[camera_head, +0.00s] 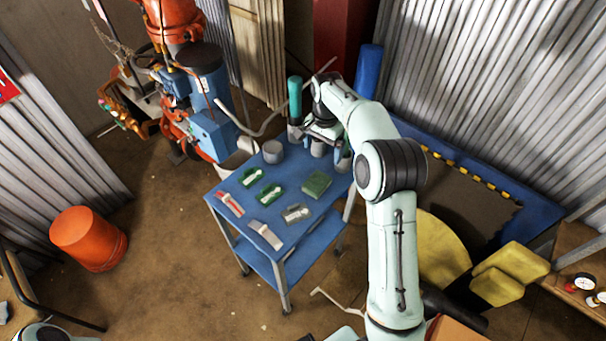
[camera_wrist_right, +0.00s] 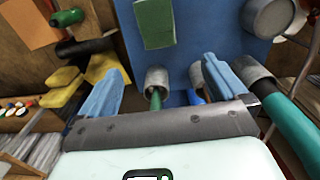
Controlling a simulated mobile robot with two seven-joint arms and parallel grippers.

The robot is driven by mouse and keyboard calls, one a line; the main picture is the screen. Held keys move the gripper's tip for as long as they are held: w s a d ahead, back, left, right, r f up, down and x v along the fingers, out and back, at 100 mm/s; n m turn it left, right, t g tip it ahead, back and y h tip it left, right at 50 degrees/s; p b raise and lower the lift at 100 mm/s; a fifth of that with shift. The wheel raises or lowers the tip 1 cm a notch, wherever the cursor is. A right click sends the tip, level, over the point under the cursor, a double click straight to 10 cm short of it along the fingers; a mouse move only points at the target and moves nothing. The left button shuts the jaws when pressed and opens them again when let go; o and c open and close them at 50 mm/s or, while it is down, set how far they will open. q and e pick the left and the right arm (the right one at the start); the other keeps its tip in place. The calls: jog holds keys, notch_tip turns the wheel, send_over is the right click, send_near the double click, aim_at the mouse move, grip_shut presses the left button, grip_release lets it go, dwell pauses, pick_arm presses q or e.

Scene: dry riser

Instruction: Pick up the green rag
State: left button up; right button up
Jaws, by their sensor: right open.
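The green rag (camera_head: 316,184) is a folded green square lying flat on the right part of the blue cart top (camera_head: 238,187). It also shows at the top of the right wrist view (camera_wrist_right: 155,22), beyond the fingertips. My right gripper (camera_head: 322,146) is over the far edge of the cart, behind the rag and apart from it. In the right wrist view its two blue fingers (camera_wrist_right: 162,68) are spread wide with nothing gripped. Metal cups (camera_wrist_right: 158,79) with coloured handles show between and beyond the fingers. My left gripper is out of view.
A grey pot (camera_head: 272,151) stands on the cart's far side, beside a teal cylinder (camera_head: 295,100). Several red, green and grey tools (camera_head: 264,234) lie left of and in front of the rag. Yellow pads (camera_head: 510,272) are at right; an orange bucket (camera_head: 88,238) is on the floor at left.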

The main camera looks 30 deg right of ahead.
send_over(320, 178)
notch_tip(320, 178, down, 8)
jog(key=shift+w+d+r+b, duration=0.15)
jog(key=shift+r+b, duration=0.1)
jog(key=shift+b, duration=0.2)
jog(key=shift+w+f, duration=0.1)
jog(key=shift+f, duration=0.35)
jog(key=f, duration=0.4)
jog(key=shift+s+a+f, duration=0.25)
jog(key=shift+s, duration=0.1)
jog(key=shift+w+f, duration=0.1)
jog(key=shift+f, duration=0.1)
jog(key=c, duration=1.1)
